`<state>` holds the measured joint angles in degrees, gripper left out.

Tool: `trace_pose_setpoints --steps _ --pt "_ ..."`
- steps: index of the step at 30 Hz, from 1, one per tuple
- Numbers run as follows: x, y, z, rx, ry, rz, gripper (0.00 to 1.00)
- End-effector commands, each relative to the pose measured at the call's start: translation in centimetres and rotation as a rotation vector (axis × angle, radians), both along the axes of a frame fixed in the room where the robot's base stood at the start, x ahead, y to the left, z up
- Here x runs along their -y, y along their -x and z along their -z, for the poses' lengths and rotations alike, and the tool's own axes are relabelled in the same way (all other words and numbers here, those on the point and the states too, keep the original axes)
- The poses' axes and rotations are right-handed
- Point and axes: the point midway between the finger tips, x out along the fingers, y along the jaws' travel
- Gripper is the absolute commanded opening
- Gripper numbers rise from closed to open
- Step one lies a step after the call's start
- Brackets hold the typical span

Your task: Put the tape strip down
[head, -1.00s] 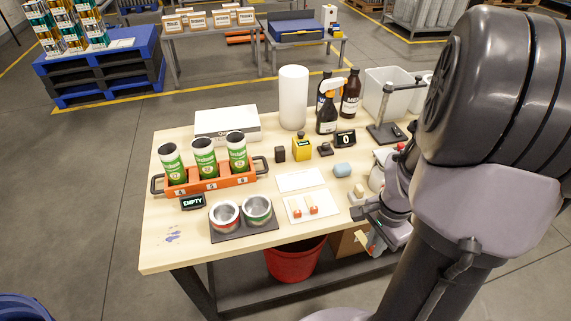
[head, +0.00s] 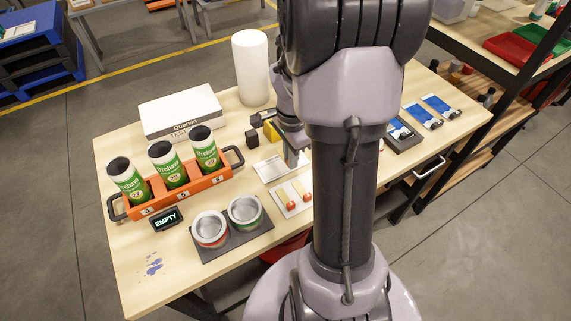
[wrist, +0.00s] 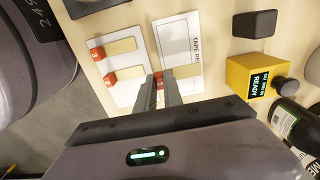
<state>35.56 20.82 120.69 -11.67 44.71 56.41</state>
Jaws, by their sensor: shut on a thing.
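My gripper (wrist: 165,93) is shut on the red end of a tape strip (wrist: 187,71). The strip's tan length points right, over the white card (wrist: 174,27) printed "TAPE RE…"; I cannot tell whether it touches the card. In the head view my gripper (head: 294,160) is beside the same card (head: 266,169), and the held strip is hard to make out. A second white card (wrist: 128,35) on the left carries two tan strips with red ends (wrist: 122,46); they also show in the head view (head: 303,188).
A yellow device (wrist: 242,76) reading "READY", a black block (wrist: 254,23) and a dark bottle (wrist: 295,130) stand right of the card. An orange rack (head: 196,188) with green cans and two open tins (head: 245,211) on a dark mat are to the left.

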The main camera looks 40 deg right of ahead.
Motion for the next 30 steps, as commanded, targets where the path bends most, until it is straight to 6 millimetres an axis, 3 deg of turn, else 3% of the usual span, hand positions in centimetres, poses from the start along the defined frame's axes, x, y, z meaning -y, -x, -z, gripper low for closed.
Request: trace_pose_setpoints --steps 4,9,20,21,23,30 --pt "-0.2 -1.4 0.7 -0.001 0.0 0.0 0.0" --pt "-0.2 -1.4 3.8 -0.002 0.0 -0.001 0.0" --pt "-0.2 -1.4 4.1 0.0 0.0 -0.001 0.0" --pt "-0.2 -1.4 4.0 0.0 0.0 -0.001 0.19" --pt "-0.2 -1.4 3.9 0.0 0.0 -0.001 0.31" --pt "-0.2 -1.4 3.9 0.0 0.0 -0.001 0.33"
